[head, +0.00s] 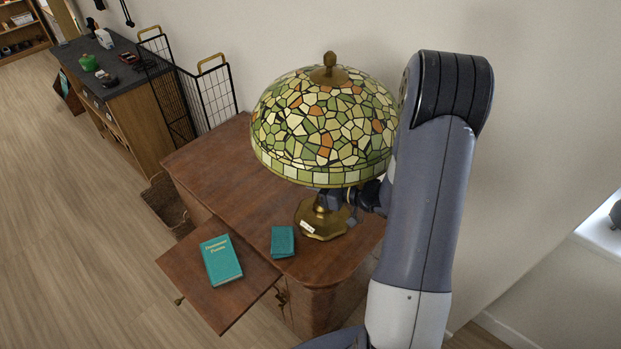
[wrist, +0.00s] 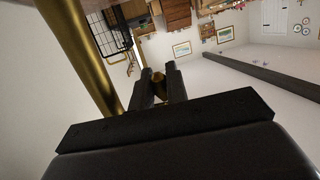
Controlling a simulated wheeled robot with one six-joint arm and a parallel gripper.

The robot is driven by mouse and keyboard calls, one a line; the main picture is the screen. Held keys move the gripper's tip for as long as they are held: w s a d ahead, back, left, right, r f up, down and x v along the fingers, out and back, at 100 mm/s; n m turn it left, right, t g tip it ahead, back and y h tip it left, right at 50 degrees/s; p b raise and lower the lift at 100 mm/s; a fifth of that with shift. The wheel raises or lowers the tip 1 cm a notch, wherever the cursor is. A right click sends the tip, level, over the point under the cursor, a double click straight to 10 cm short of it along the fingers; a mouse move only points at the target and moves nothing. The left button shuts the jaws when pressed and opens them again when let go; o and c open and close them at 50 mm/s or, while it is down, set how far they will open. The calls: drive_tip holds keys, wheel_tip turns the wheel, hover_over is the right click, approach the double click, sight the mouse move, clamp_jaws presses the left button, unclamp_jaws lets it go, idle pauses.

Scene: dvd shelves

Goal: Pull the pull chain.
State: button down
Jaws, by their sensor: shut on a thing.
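The lamp (head: 323,125) with a stained-glass shade stands upright on a wooden cabinet. Its brass stem (wrist: 80,50) passes left of my gripper in the wrist view. My gripper (head: 343,197) is below the right part of the shade, close beside the lamp's brass base (head: 315,218). In the wrist view my gripper (wrist: 159,82) is shut on a small brass piece, the pull chain's end (wrist: 159,88), which shows between the fingers. The rest of the chain cannot be made out. In the head view the shade and my arm hide the chain.
The wooden cabinet (head: 215,165) holds a small teal book (head: 283,241). A larger teal book (head: 221,260) lies on its pulled-out board (head: 200,302). A wire rack (head: 215,95) stands behind, left of the lamp. The wall is close behind the lamp.

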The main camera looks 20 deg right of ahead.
drive_tip(key=shift+f, duration=0.25)
drive_tip(key=shift+f+b, duration=0.4)
drive_tip(key=shift+b, duration=0.15)
drive_tip(key=c, duration=1.3)
unclamp_jaws()
drive_tip(key=shift+s, duration=0.1)
drive_tip(key=b+v, duration=0.1)
drive_tip(key=v, duration=0.9)
drive_tip(key=shift+s+d+r, duration=0.15)
drive_tip(key=shift+s+d, duration=0.1)
